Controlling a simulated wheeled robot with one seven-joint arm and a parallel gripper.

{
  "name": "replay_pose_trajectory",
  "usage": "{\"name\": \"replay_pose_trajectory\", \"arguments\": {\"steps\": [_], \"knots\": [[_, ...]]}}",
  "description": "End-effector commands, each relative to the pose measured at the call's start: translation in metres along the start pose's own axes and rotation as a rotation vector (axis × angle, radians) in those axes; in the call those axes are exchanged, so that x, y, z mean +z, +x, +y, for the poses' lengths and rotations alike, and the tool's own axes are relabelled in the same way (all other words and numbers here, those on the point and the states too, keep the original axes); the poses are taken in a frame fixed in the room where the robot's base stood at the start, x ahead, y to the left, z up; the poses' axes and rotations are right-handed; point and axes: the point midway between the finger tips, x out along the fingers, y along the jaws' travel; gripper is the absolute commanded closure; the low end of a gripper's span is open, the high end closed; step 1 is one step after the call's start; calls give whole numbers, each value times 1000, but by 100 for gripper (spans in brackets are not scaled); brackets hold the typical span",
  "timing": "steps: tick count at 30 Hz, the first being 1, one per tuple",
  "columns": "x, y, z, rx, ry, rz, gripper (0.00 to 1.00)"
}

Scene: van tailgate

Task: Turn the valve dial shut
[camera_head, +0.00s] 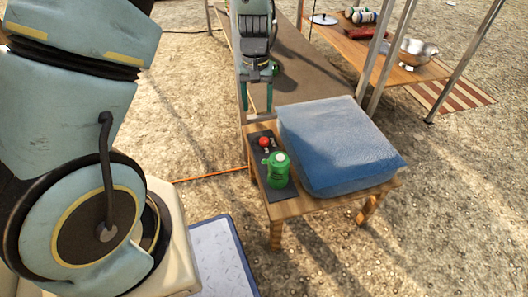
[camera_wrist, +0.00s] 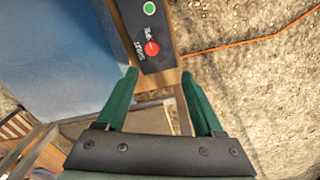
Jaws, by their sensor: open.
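The red dial (camera_head: 264,142) sits on a dark panel (camera_head: 260,134) on a small wooden table. In the wrist view the red dial (camera_wrist: 152,48) has a small pale mark, with white lettering beside it and a green round button (camera_wrist: 149,8) farther along the panel. My gripper (camera_head: 258,96) is open and points down, above and behind the dial in the head view. In the wrist view my gripper (camera_wrist: 161,77) has its green fingers apart with nothing between them. The dial lies just beyond the fingertips, not touched.
A green canister (camera_head: 278,172) stands at the panel's near end. A large blue cushion-like block (camera_head: 335,145) fills the table's right side. An orange cable (camera_head: 212,174) runs over the ground. Metal poles and a wooden table (camera_head: 345,45) with a bowl (camera_head: 417,52) stand behind.

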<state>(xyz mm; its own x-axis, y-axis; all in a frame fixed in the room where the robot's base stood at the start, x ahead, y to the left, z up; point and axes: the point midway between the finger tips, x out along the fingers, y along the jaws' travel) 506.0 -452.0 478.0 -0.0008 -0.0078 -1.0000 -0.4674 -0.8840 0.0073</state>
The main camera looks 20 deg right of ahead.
Motion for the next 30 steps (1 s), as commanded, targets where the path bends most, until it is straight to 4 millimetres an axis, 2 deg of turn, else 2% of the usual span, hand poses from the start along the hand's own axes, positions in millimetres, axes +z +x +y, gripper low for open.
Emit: {"name": "replay_pose_trajectory", "arguments": {"steps": [1,5,10,21,25,30], "knots": [[-1,20,8,-4,13,-1,31],[-3,31,17,-8,26,-3,31],[-3,45,18,-8,27,-5,31],[-2,112,17,-8,27,-5,31],[-2,128,17,-7,26,-5,31],[-2,137,17,-7,28,-3,31]]}}
